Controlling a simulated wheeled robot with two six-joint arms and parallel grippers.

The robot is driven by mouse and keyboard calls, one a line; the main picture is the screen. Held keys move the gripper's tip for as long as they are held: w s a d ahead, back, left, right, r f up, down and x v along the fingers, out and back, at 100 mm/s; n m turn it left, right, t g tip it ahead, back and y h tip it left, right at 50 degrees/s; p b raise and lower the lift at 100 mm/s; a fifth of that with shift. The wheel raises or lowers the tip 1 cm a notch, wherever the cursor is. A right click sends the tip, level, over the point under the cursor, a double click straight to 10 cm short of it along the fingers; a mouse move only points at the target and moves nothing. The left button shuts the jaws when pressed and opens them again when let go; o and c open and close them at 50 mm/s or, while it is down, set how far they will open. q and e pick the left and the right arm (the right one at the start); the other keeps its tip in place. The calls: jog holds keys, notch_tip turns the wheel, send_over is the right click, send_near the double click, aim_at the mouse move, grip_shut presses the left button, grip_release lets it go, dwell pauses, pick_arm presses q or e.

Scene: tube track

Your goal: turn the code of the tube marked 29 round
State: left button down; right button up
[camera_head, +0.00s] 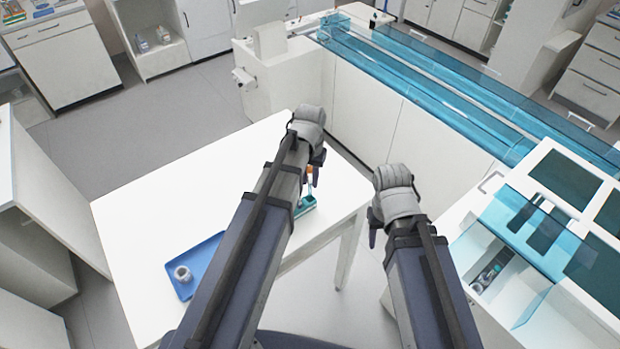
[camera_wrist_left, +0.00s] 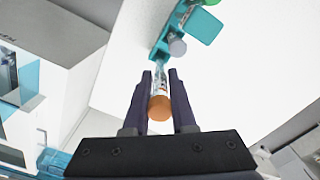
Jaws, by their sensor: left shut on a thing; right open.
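My left gripper (camera_head: 314,172) is over the white table, and in the left wrist view (camera_wrist_left: 160,95) its fingers are shut on a tube (camera_wrist_left: 159,80). The tube has an orange cap (camera_wrist_left: 160,108), which points toward the wrist camera. Its code and number cannot be read. A teal rack (camera_wrist_left: 206,26) lies beyond the fingertips, with a grey-capped tube (camera_wrist_left: 177,47) in it; the rack also shows below the gripper in the head view (camera_head: 304,206). I cannot tell whether the held tube is clear of the rack. My right gripper (camera_head: 374,232) is empty, off the table's right side.
A blue tray (camera_head: 205,257) with a small white round object (camera_head: 183,274) lies on the white table (camera_head: 150,218). A white machine with blue clear covers (camera_head: 520,235) stands at the right. A clear blue track (camera_head: 430,85) runs behind. The table's left part is free.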

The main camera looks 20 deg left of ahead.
aim_at(310, 193)
pick_arm(q)
jog(key=shift+f+b, duration=2.8)
jog(key=shift+f, duration=0.1)
jog(key=n, duration=0.4)
jog(key=shift+n, duration=0.3)
jog(key=n, duration=0.5)
jog(key=shift+n, duration=0.3)
jog(key=n, duration=0.5)
jog(key=shift+n, duration=0.3)
jog(key=n, duration=0.4)
jog(key=shift+f, duration=0.15)
jog(key=c, duration=0.7)
grip_release()
